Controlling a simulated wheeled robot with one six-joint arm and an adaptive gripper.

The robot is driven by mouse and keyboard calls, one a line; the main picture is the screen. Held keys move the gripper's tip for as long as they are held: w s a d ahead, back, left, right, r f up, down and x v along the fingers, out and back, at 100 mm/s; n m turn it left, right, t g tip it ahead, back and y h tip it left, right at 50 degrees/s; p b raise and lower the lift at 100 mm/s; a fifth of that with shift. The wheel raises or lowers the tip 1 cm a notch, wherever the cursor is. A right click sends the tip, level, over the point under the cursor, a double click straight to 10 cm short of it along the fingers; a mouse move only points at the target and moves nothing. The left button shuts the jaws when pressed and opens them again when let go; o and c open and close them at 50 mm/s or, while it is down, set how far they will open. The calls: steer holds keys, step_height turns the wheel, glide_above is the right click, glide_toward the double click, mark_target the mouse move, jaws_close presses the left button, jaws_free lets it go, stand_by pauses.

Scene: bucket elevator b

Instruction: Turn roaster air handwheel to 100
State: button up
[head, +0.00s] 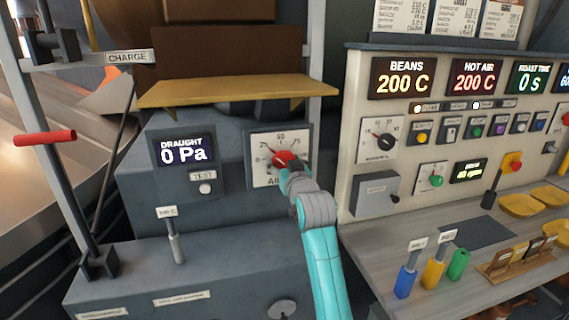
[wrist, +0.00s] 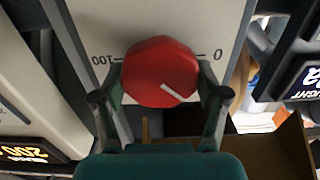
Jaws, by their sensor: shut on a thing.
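The roaster air handwheel is a red knob (head: 287,159) on a white dial plate (head: 265,176) with a scale, in the middle of the head view. In the wrist view the red knob (wrist: 160,72) fills the space between my fingers, with a white pointer line toward its lower right. The marks 100 and 0 show on either side of it there, 100 at left and 0 at right. My gripper (wrist: 158,90) is shut on the knob, one finger on each side. In the head view my gripper (head: 292,172) hides the lower right of the dial.
A draught display (head: 183,153) reading 0 Pa sits left of the dial. A yellow ledge (head: 235,92) juts out above it. The control panel (head: 358,165) stands close on the right. A red-handled charge lever (head: 45,138) is at far left.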

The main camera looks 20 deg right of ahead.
steer(key=shift+m, duration=0.3)
steer(key=m, duration=0.6)
steer(key=shift+d+f, duration=0.1)
steer(key=m, duration=0.6)
steer(key=shift+m, duration=0.4)
steer(key=m, duration=0.3)
steer(key=shift+f+m, duration=0.15)
steer(key=shift+m, duration=0.25)
steer(key=m, duration=0.3)
steer(key=shift+m, duration=0.3)
steer(key=m, duration=0.6)
steer(key=shift+f, duration=0.15)
